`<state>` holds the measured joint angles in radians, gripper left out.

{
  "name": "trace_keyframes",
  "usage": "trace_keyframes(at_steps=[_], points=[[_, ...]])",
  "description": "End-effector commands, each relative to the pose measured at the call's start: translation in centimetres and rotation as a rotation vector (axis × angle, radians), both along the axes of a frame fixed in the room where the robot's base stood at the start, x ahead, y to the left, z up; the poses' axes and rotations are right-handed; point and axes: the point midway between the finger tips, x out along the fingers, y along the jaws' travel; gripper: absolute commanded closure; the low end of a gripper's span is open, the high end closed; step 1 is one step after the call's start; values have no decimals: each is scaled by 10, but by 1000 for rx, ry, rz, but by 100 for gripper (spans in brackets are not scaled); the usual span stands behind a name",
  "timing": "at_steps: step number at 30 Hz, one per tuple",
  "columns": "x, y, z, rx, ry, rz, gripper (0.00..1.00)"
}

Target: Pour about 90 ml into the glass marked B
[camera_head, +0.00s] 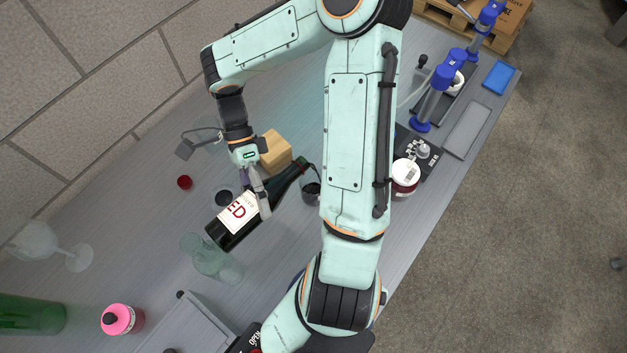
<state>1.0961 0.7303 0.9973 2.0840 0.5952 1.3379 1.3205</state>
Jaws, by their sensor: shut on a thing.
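My gripper (262,193) is shut on a dark wine bottle (227,228) around its upper body. The bottle has a white label with red letters, partly readable as "ED". It is tilted, with its neck pointing up and right in the picture. Its mouth is close to a small glass (311,190) beside my arm. A thin dark stream seems to run from the mouth towards this glass, which looks dark inside. My arm's link stands close by its right side. No letter B can be read on any glass.
A clear glass vessel (207,258) stands just below the bottle. A wooden block (274,152) is behind the neck. A red cap (184,182), pink-topped bottle (119,319), stemmed glass (72,257) and white-lidded jar (405,176) stand around. Blue-and-grey equipment (432,105) is at upper right.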

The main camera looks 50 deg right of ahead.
Motion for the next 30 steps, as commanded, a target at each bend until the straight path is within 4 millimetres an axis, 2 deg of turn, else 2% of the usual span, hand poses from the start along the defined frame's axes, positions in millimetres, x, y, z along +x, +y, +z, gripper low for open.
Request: trace_keyframes(at_steps=[30], points=[[0, -1, -3, 42, -4, 0, 83]])
